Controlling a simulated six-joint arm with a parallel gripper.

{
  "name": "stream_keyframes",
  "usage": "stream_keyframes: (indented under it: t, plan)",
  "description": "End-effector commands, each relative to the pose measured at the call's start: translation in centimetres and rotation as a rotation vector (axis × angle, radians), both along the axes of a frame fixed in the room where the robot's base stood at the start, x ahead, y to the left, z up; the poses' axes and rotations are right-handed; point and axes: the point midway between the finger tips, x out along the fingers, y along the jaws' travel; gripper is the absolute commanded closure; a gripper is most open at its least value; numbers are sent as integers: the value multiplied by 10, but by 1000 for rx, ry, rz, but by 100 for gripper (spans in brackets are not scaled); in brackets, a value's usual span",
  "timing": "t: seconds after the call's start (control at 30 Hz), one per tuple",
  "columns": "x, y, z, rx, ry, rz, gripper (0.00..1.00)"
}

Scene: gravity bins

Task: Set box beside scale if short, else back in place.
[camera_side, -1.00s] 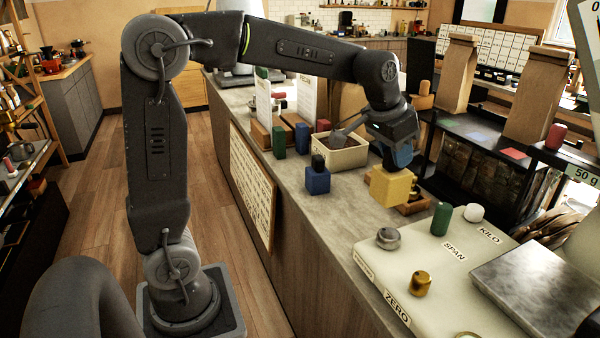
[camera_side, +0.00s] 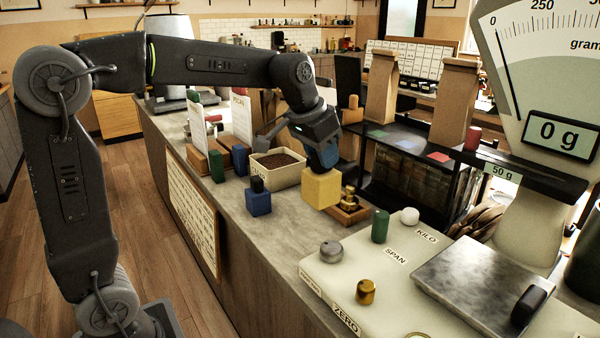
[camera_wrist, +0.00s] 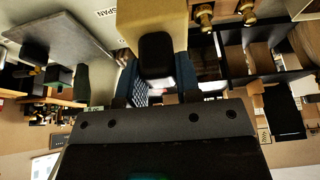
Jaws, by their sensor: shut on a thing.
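My gripper (camera_side: 322,160) is shut on the black knob (camera_wrist: 157,55) of a yellow box (camera_side: 322,188) and holds it above the counter. The box also shows at the top of the wrist view (camera_wrist: 150,15). The scale has a cream base (camera_side: 318,275) with a grey pan (camera_side: 460,270) at the right front. The scale's display (camera_side: 561,135) reads 0 g and its needle points near 0. A small black object (camera_side: 529,304) lies at the pan's right edge. The yellow box is apart from the scale, behind and left of its base.
A blue box (camera_side: 258,200) with a black knob stands on the counter, left of a cream bin (camera_side: 287,178) of dark grains. Knobs and a green cylinder (camera_side: 380,226) stand on the scale base.

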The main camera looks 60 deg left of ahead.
Motion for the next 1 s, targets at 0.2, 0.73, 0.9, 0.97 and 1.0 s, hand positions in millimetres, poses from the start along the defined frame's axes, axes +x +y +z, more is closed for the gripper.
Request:
stream_keyframes:
  t: [0.2, 0.73, 0.9, 0.97, 1.0]
  plan:
    - [12, 26, 18, 0, 2, 60, 100]
    - [41, 221, 24, 0, 2, 445, 100]
    - [29, 295, 22, -1, 1, 582, 100]
    - [23, 315, 21, -1, 1, 620, 100]
    - [19, 327, 21, -1, 0, 641, 100]
